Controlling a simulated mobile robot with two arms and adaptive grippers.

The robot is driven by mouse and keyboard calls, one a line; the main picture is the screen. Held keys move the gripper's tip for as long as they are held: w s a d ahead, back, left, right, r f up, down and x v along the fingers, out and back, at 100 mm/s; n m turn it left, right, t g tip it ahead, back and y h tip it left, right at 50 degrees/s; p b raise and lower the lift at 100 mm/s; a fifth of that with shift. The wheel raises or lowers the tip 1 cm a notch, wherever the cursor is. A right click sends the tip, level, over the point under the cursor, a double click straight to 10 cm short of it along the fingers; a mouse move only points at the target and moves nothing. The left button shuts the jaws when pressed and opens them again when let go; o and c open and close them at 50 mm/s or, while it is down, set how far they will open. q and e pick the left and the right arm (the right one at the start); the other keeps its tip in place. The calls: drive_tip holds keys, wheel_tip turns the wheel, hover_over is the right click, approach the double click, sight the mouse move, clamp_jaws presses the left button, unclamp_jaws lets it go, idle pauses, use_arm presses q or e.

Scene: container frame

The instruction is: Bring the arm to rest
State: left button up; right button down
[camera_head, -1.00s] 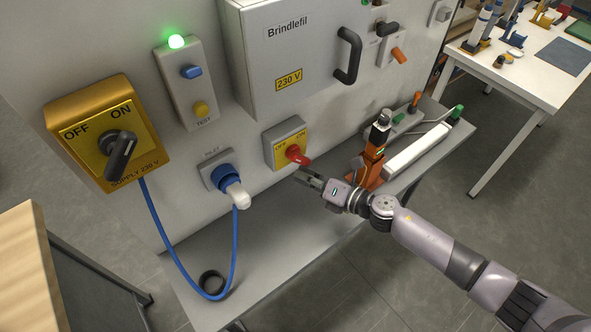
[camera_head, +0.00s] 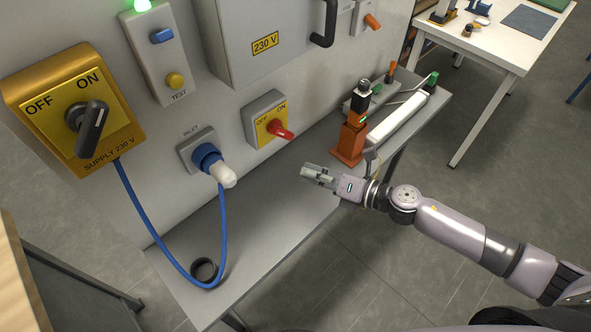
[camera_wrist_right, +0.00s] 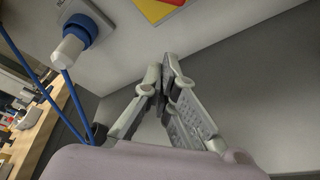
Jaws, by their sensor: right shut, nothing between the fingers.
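My right gripper (camera_head: 304,172) is shut and empty, above the grey shelf (camera_head: 262,220) and apart from the panel. In the right wrist view its fingertips (camera_wrist_right: 163,72) meet with nothing between them. The red rotary switch (camera_head: 279,131) on its yellow plate is up and left of the gripper, not touched by it. The blue inlet plug (camera_head: 208,158) with a white cable end sits in its socket on the left; it also shows in the right wrist view (camera_wrist_right: 84,32). My left gripper is not in view.
An orange device (camera_head: 350,140) stands on the shelf just beyond the gripper, near a white bar (camera_head: 398,117). The yellow supply switch (camera_head: 75,115) is at left. A blue cable (camera_head: 150,235) hangs to the shelf. Open floor lies in front at lower right.

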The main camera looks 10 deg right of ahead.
drive_tip(key=shift+s+d+r, duration=0.15)
drive_tip(key=shift+s+d, duration=0.25)
drive_tip(key=shift+d, duration=0.05)
drive_tip(key=shift+a, duration=0.1)
